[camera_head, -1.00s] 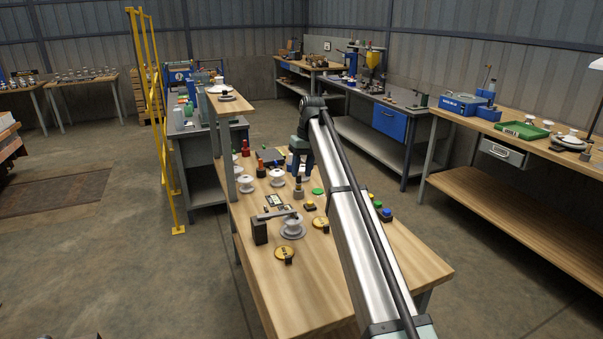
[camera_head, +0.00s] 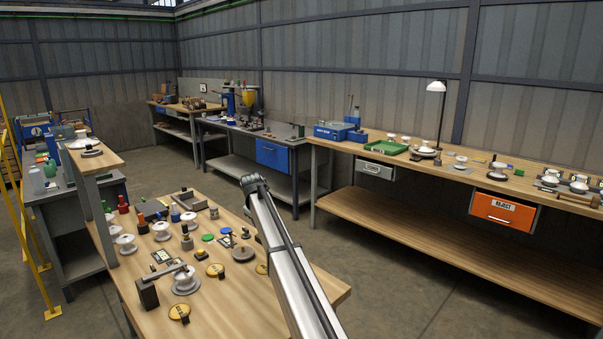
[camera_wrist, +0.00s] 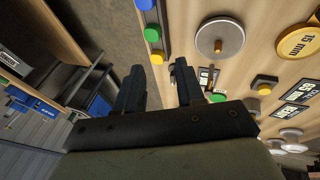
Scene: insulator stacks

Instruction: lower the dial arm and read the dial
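A dark upright block (camera_head: 148,293) stands at the front left of the near bench in the head view. A grey bar (camera_head: 166,271) runs from its top, slanting towards a white insulator (camera_head: 184,283) on a grey base. This looks like the dial arm, but I cannot make out a dial face or reading. In the wrist view my gripper (camera_wrist: 158,88) is open and empty, its two dark fingers apart beside the bench edge. The block and bar cannot be made out there.
Yellow discs (camera_head: 180,312), a grey disc with a knob (camera_wrist: 220,40), signs (camera_wrist: 296,92) and several insulators crowd the near bench. A button strip (camera_wrist: 152,33) lies along its edge. A long bench (camera_head: 420,215) with an orange reject bin (camera_head: 503,210) stands right.

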